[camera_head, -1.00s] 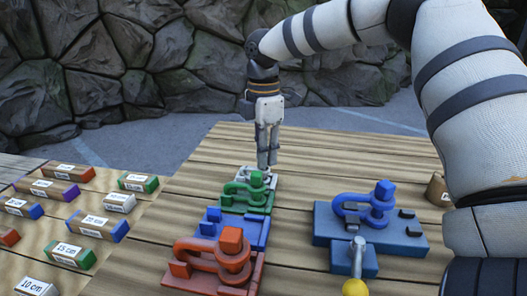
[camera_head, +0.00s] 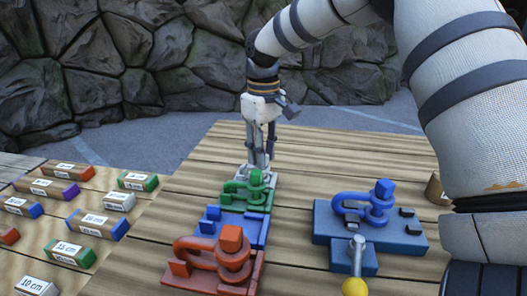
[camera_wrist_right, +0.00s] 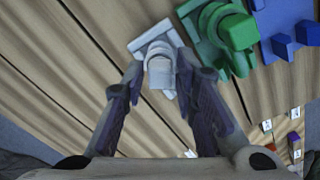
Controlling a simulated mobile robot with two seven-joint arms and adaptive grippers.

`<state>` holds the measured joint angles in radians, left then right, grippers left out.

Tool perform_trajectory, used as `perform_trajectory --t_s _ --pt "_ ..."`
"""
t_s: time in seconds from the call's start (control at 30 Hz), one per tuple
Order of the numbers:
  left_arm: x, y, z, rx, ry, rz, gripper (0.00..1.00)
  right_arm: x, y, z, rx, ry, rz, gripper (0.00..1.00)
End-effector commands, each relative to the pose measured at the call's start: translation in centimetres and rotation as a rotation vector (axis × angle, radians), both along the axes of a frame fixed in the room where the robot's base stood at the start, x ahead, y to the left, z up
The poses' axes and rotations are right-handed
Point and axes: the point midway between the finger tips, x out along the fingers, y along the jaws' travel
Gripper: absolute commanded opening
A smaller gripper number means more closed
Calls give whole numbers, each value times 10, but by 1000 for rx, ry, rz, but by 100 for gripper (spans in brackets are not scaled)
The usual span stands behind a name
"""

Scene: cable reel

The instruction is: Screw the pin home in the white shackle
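The white shackle (camera_wrist_right: 151,38) shows in the right wrist view, on a pale base. Its pin head (camera_wrist_right: 160,72) sits between the two fingertips. In the head view the white shackle (camera_head: 243,172) is mostly hidden behind my gripper and the green shackle. My right gripper (camera_head: 259,166) points down over it at the far end of the row. In the wrist view my right gripper (camera_wrist_right: 160,75) has its fingers apart, one on each side of the pin head, with no clear grip on it. My left gripper is not in view.
The green shackle (camera_head: 235,187) stands just in front, with a blue base (camera_head: 240,229) and the red shackle (camera_head: 203,250) nearer. Right is another blue shackle (camera_head: 350,199) on a blue base, near a yellow ball-ended lever (camera_head: 355,287). Several labelled blocks (camera_head: 100,223) lie left.

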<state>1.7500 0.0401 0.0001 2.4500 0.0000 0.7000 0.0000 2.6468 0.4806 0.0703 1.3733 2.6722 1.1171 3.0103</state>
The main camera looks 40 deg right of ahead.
Motion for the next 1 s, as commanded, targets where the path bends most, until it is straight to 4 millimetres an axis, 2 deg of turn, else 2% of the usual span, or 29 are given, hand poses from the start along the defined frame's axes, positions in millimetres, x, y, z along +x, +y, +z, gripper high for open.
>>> perform_trajectory --t_s 0.43,0.8,1.0 --pt "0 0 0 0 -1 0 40 0 0 1 1 0 2 35" --pt "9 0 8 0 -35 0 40 0 0 38 0 -5 1 35" --pt "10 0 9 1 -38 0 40 0 0 45 1 0 2 35"
